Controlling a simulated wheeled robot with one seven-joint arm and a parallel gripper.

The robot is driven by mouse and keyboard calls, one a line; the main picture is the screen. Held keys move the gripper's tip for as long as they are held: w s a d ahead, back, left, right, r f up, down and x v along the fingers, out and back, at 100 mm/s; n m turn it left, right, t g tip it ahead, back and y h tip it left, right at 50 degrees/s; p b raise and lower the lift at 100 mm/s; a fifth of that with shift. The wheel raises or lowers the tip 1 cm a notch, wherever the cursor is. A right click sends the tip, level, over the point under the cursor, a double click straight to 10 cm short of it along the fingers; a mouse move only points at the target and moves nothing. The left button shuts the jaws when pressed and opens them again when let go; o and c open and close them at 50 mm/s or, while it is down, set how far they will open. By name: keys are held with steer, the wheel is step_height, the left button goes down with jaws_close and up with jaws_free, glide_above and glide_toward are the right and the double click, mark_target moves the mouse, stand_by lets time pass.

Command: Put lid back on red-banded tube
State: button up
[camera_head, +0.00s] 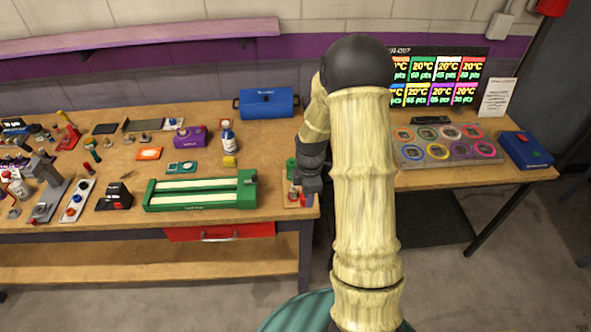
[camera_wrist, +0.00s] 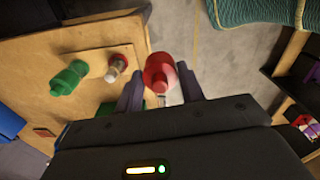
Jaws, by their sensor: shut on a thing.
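My gripper (camera_wrist: 162,88) is shut on the red lid (camera_wrist: 158,70), a round knobbed piece between its two fingers in the wrist view. The lid is near the bench edge, with floor visible beyond it. A clear tube with a reddish band (camera_wrist: 116,66) stands uncovered to the left of the lid, apart from it. A green-capped tube (camera_wrist: 66,78) stands farther left. In the head view my gripper (camera_head: 308,187) points down over the right end of the bench, close beside the tubes. The lid's underside is hidden.
The green-capped tube also shows in the head view (camera_head: 291,165). A long green slotted device (camera_head: 200,191) lies left of the tubes. A blue case (camera_head: 266,103) stands farther back. A floor gap separates this bench from the right table with coloured rings (camera_head: 449,146).

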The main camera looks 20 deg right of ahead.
steer(key=a+f+m+b, duration=0.2)
steer(key=a+f+m, duration=0.7)
steer(key=f+m, duration=0.5)
steer(key=shift+f+m, duration=0.2)
steer(key=shift+m, duration=0.9)
steer(key=shift+s+a, duration=0.1)
